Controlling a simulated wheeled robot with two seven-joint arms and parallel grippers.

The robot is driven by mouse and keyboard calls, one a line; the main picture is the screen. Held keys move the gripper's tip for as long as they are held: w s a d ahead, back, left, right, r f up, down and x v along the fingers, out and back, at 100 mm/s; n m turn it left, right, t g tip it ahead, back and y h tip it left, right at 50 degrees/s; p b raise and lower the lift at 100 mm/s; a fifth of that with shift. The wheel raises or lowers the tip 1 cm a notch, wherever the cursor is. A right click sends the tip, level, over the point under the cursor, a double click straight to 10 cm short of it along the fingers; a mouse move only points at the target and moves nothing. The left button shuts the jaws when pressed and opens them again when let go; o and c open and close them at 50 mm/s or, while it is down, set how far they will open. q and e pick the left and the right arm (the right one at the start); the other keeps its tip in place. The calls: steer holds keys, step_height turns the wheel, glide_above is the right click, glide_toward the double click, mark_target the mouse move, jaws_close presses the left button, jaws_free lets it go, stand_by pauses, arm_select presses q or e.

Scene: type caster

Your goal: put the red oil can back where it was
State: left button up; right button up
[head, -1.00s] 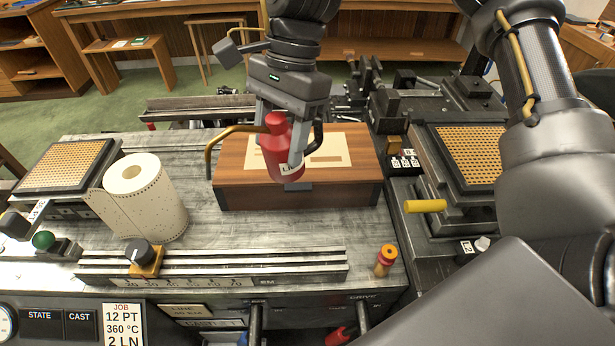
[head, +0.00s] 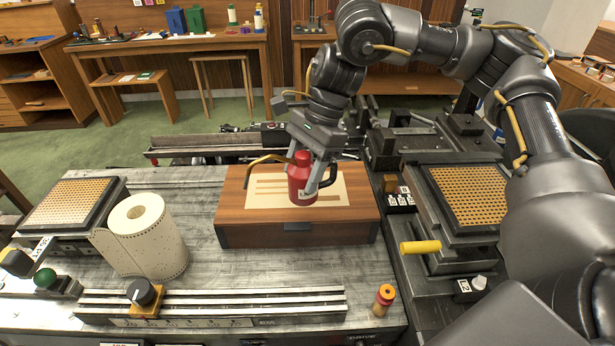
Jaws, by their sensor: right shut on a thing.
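The red oil can (head: 301,183) has a brass spout (head: 262,162) pointing left, a dark handle on its right and a white label. It is upright over the pale marked sheet on top of the wooden box (head: 300,235). I cannot tell whether its base touches the sheet. My right gripper (head: 309,175) comes from above and is shut on the can, its fingers on either side of the body. My left gripper is not in view.
A paper roll (head: 145,237) stands left of the box on the metal bench. A ruled rail with a black knob (head: 141,292) runs in front. A yellow handle (head: 420,247) and a perforated plate (head: 467,195) are at right.

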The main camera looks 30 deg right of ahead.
mark_target(305, 173)
steer(key=shift+w+d+f, duration=0.35)
steer(key=shift+w+f, duration=0.1)
steer(key=shift+f, duration=0.25)
steer(key=shift+w+d+f, duration=0.35)
steer(key=shift+w+f, duration=0.05)
steer(key=shift+f, duration=0.25)
steer(key=shift+w+d+f+p, duration=0.15)
steer(key=shift+f+p, duration=0.5)
steer(key=shift+f, duration=0.35)
steer(key=shift+w+d+f+p, duration=0.15)
steer(key=shift+f+p, duration=0.45)
steer(key=shift+f, duration=0.35)
steer(key=shift+f, duration=0.1)
steer(key=o, duration=1.1)
